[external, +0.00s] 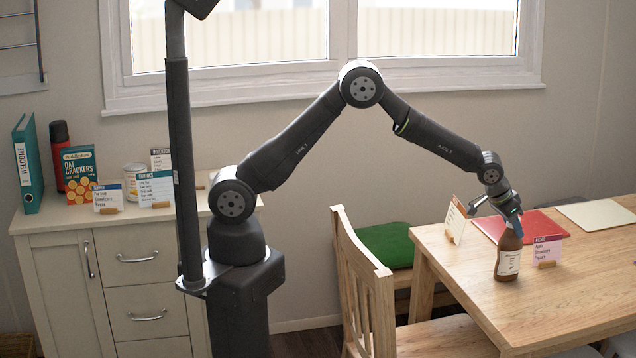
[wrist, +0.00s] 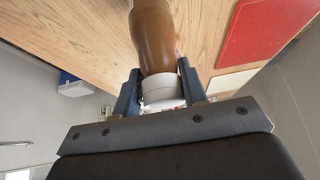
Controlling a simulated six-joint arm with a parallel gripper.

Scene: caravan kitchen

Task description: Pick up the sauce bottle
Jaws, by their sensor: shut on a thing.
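The brown sauce bottle (external: 508,256) with a pale label stands near the left part of the wooden table (external: 575,302) in the external view. In the wrist view the brown bottle (wrist: 154,38) shows with its white cap (wrist: 159,87) between the two fingers. My gripper (external: 511,217) reaches down on the bottle's top from above. In the wrist view my gripper (wrist: 156,92) is shut on the cap end. I cannot tell whether the bottle's base touches the table.
A pink card (external: 546,248) stands close to the right of the bottle, and a white card (external: 455,222) stands to its left. A red mat (external: 528,222) and a cream mat (external: 596,214) lie behind. A wooden chair (external: 362,290) is at the table's left. The front tabletop is clear.

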